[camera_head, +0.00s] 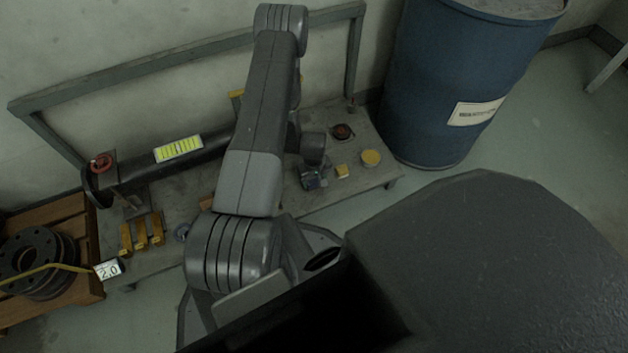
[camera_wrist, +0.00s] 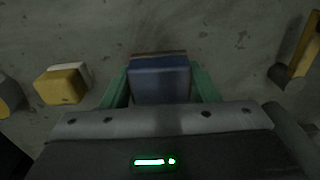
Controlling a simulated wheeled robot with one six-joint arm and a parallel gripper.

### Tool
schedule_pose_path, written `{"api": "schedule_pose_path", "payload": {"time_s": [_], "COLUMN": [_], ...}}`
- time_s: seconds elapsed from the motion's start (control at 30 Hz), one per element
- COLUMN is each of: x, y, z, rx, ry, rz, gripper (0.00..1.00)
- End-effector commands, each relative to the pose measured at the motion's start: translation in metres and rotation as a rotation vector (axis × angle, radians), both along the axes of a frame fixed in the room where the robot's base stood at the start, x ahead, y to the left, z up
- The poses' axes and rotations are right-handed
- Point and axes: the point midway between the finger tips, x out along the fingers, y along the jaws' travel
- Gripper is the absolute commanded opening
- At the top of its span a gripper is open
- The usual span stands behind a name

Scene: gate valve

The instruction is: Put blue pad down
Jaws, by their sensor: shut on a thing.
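My gripper (camera_wrist: 160,74) is shut on the blue pad (camera_wrist: 160,88) in the wrist view, with a green finger on each side of it. A thin brown strip shows along the pad's far edge; I cannot tell whether it belongs to the pad. The pad is over the grey worktop (camera_wrist: 225,35), and I cannot tell whether it touches it. In the head view my gripper (camera_head: 312,179) is low over the bench, right of the pipe, and the pad is too small and dark to make out clearly.
A yellow block (camera_head: 342,171) and a round yellow-topped thing (camera_head: 371,158) stand right of my gripper. The block also shows in the wrist view (camera_wrist: 61,87). A red-brown round part (camera_head: 343,131) lies behind. A blue drum (camera_head: 440,85) stands right of the bench. Yellow pieces (camera_head: 142,232) lie left.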

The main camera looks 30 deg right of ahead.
Motion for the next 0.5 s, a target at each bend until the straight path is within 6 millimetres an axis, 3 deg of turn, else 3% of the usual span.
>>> {"api": "schedule_pose_path", "payload": {"time_s": [0.2, 0.23, 0.3, 0.33, 0.5], "x": [-0.0002, -0.0002, -0.0002, -0.0002, -0.0002], "y": [0.0001, 0.0001, 0.0001, 0.0001, 0.0001], "z": [-0.0039, -0.0027, -0.002, -0.002, -0.002], "rx": [0.0, 0.0, 0.0, 0.0, 0.0], "ry": [0.0, 0.0, 0.001, 0.001, 0.001], "rz": [0.0, 0.0, 0.0, 0.0, 0.0], "gripper": [0.26, 0.58, 0.72, 0.76, 0.76]}}
